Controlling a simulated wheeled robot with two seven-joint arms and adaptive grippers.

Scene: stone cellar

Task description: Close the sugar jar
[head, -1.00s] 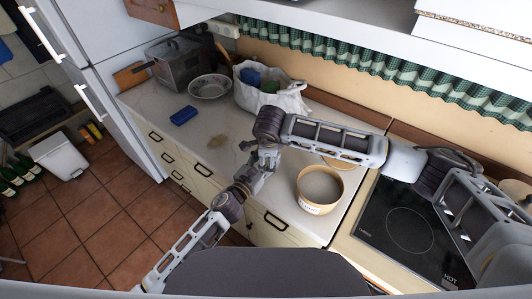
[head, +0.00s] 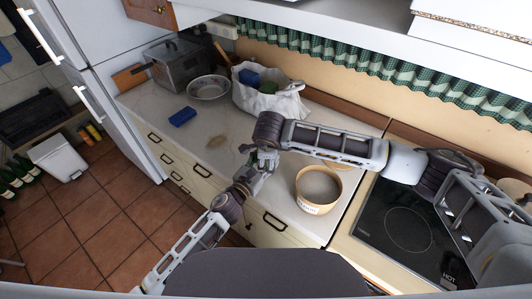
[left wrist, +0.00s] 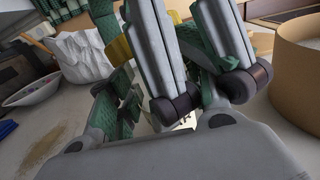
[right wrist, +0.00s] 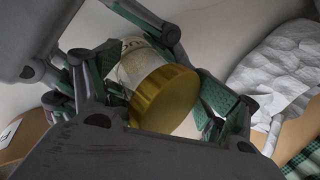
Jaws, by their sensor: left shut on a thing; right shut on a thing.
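A small jar (right wrist: 138,62) with a pale label and a gold lid (right wrist: 165,98) shows in the right wrist view. The lid is at the near end of the jar body, against it; whether it is fully seated cannot be told. My right gripper (right wrist: 160,90) is shut with its green-padded fingers on either side of the lid. My left gripper (head: 257,167) meets it from below in the head view and is shut on the jar, which is mostly hidden there. Gold parts also show past the fingers in the left wrist view (left wrist: 119,49).
A round tan container (head: 318,205) with pale contents stands right of the grippers, near the hob (head: 405,228).

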